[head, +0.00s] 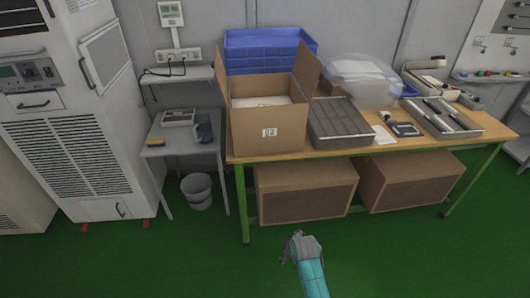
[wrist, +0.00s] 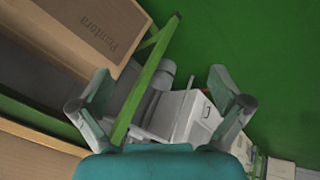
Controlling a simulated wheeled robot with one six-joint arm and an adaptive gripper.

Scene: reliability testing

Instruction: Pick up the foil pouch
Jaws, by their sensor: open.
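I cannot make out a foil pouch for certain in either view. My gripper (head: 299,240) is in front of the workbench, low over the green floor in the head view. In the wrist view my gripper (wrist: 160,92) has its two fingers spread wide apart with nothing held between them. An open cardboard box (head: 268,128) on the bench holds something pale, only partly visible. A clear plastic bag (head: 362,82) lies toward the back of the bench.
The wooden bench top (head: 380,146) also bears a grey compartment tray (head: 340,122) and a blue crate (head: 265,50). Closed cartons (head: 305,194) stand beneath it. A small side table (head: 172,146), a bucket (head: 197,190) and a large cabinet (head: 75,125) are left. The front floor is clear.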

